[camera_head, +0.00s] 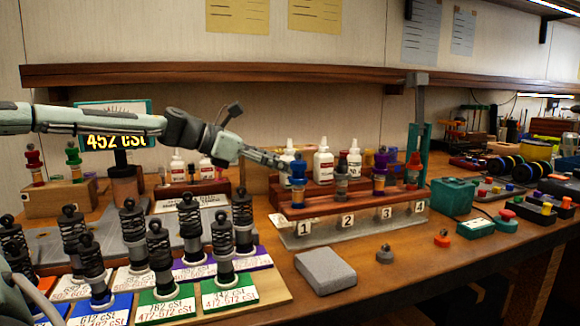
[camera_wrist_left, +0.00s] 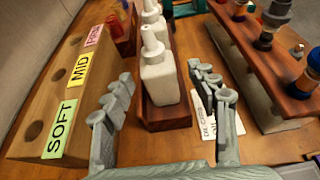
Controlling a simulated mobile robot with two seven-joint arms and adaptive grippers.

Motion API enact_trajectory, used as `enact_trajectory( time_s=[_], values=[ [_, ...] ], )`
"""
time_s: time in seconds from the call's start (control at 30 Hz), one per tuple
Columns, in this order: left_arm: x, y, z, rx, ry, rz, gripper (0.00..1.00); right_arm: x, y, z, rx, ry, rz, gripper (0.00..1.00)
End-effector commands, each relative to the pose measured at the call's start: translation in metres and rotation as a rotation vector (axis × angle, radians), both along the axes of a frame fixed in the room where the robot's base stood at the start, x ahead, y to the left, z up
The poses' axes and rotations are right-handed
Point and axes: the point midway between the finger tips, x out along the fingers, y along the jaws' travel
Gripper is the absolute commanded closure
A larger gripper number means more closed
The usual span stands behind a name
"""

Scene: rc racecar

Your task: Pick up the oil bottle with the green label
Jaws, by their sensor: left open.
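My left gripper (camera_head: 280,162) reaches in from the left, over the middle of the bench by the white oil bottles. In the left wrist view its two fingers (camera_wrist_left: 165,105) are apart, and the nearest white bottle (camera_wrist_left: 158,75) shows between and beyond them, not held. In the head view, one white bottle (camera_head: 288,147) stands beside the fingertips, partly hidden by them and a blue-topped shock. Two more bottles (camera_head: 324,160) (camera_head: 354,158) to its right carry reddish labels. Others (camera_head: 178,166) (camera_head: 206,169) stand further left. No green label can be made out.
A rack (camera_head: 365,222) of numbered shocks stands close in front of the bottles. Black spring shocks (camera_head: 190,230) crowd the left foreground. A wooden block (camera_wrist_left: 35,105) with SOFT, MID and a third label lies left in the wrist view. A shelf (camera_head: 230,72) runs above.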

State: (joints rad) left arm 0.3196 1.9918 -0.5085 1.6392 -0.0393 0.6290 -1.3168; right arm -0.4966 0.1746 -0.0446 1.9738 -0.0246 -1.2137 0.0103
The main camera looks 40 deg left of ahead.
Motion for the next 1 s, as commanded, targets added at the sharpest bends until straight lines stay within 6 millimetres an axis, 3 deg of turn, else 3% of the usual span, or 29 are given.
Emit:
enact_trajectory(
  time_s=[0.2, 0.47, 0.9, 1.0],
  values=[
    [0.016, -0.009, -0.007, 0.0, 0.001, 0.0, 0.41, -0.001, 0.001, -0.01, 0.007, 0.005, 0.0, 0.6],
    [0.017, -0.009, -0.008, 0.001, 0.0, 0.0, 0.41, -0.001, 0.001, -0.012, 0.006, 0.006, 0.0, 0.6],
    [0.017, -0.009, -0.008, 0.001, 0.0, 0.0, 0.95, -0.001, 0.001, -0.012, 0.006, 0.007, 0.0, 0.6],
    [0.017, -0.009, -0.007, 0.0, -0.001, 0.0, 0.96, -0.001, 0.001, -0.012, 0.006, 0.007, 0.0, 0.6]
  ],
)
